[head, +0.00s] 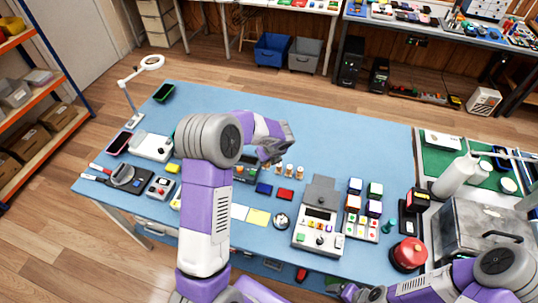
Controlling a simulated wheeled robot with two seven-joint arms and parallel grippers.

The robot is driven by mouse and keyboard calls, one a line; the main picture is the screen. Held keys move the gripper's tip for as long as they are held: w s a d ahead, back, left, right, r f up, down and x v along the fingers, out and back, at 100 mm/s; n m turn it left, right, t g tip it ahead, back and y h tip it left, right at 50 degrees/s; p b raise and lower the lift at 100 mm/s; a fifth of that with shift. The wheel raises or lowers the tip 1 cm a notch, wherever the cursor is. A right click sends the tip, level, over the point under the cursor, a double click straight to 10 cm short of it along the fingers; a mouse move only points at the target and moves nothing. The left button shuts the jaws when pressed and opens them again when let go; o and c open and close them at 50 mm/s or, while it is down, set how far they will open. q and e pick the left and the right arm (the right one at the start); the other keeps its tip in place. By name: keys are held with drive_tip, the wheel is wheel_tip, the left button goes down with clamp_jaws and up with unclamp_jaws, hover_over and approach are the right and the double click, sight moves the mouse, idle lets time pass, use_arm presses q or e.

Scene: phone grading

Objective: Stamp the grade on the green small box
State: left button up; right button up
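Several small wooden-handled stamps (289,170) stand mid-table. A blue pad (264,188) and a red pad (285,194) lie just in front of them. My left gripper (270,154) is just left of the stamps; its fingers are largely hidden, and I cannot tell whether it holds anything. My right gripper (350,291) is low at the table's front edge, too small to read.
The grey-white machine (318,232) with buttons stands right of centre. A red round button device (408,254) is near the right front. A lamp (139,82) and phone gear stand at the left. The table's (340,133) back half is mostly clear.

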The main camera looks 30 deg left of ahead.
use_arm(q)
drive_tip(key=s+f+b, duration=0.1)
drive_tip(key=f+b, duration=0.1)
drive_tip(key=s+f+b, duration=0.1)
drive_tip(key=f+b, duration=0.1)
drive_tip(key=b, duration=0.1)
drive_tip(key=s+d+f+b, duration=0.1)
drive_tip(key=s+f+b, duration=0.1)
drive_tip(key=f+b, duration=0.1)
drive_tip(key=shift+d, duration=0.1)
use_arm(e)
wheel_tip(320, 180, down, 9)
drive_tip(key=shift+f, duration=0.2)
use_arm(q)
drive_tip(key=shift+f+b, duration=0.4)
drive_tip(key=shift+f, duration=0.1)
use_arm(e)
drive_tip(key=shift+f, duration=0.35)
idle(0.4)
drive_tip(key=shift+r, duration=0.15)
idle(0.9)
use_arm(q)
wheel_tip(320, 180, up, 7)
drive_tip(key=p, duration=0.7)
use_arm(e)
wheel_tip(320, 180, up, 7)
use_arm(q)
drive_tip(key=shift+f, duration=0.1)
use_arm(e)
drive_tip(key=shift+f, duration=0.2)
